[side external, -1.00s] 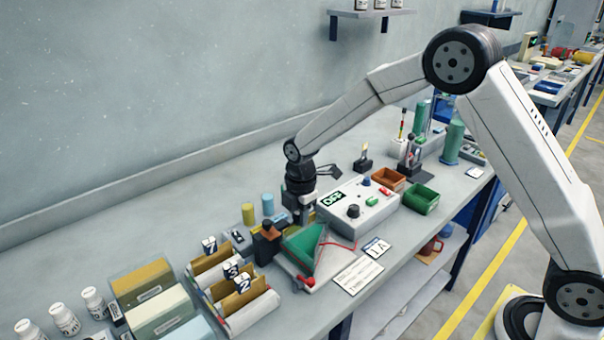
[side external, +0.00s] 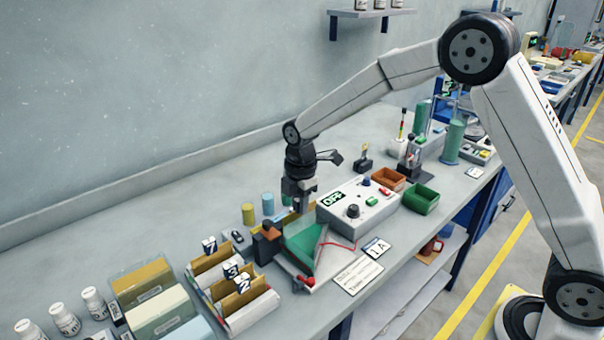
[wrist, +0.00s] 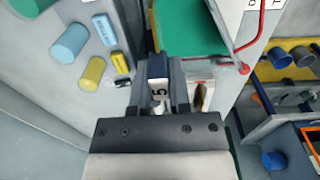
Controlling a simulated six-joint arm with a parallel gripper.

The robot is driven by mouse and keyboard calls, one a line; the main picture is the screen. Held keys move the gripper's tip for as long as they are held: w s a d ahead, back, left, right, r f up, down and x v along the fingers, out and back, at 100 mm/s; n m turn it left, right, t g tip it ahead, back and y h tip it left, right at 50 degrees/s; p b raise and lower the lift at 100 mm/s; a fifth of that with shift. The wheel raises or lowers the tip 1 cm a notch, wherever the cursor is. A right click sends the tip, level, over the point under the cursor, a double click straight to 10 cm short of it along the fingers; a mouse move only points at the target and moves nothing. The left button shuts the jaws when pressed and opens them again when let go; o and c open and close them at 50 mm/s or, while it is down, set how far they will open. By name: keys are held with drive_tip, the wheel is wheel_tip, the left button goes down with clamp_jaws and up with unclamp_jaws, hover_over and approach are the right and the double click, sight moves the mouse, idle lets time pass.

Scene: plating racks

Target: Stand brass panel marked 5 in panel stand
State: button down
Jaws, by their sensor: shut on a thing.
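My gripper (side external: 299,203) is shut on the panel marked 5, just above and behind the glass tank of green liquid (side external: 302,243). In the wrist view its white tag (wrist: 157,85) shows between the fingers, with a dark block just beyond it. Most of the panel is hidden by the jaws; only a little brass colour shows beside them in the side view. A stand (side external: 266,310) at lower left holds upright brass panels tagged 7 (side external: 210,245), 3 (side external: 231,270) and 2 (side external: 243,283).
A power box (side external: 375,213) reading OFF stands right of the tank. Yellow (side external: 248,214) and blue (side external: 268,204) cylinders stand behind it. Boxes (side external: 150,283) and white bottles (side external: 64,319) lie at the far left.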

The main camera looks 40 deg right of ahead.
drive_tip(key=shift+r, duration=2.4)
drive_tip(key=shift+r, duration=0.5)
wheel_tip(320, 180, up, 4)
drive_tip(key=shift+r, duration=0.1)
drive_tip(key=w+a, duration=0.2)
drive_tip(key=a, duration=1.8)
drive_tip(key=shift+f, duration=2.8)
drive_tip(key=shift+f, duration=0.3)
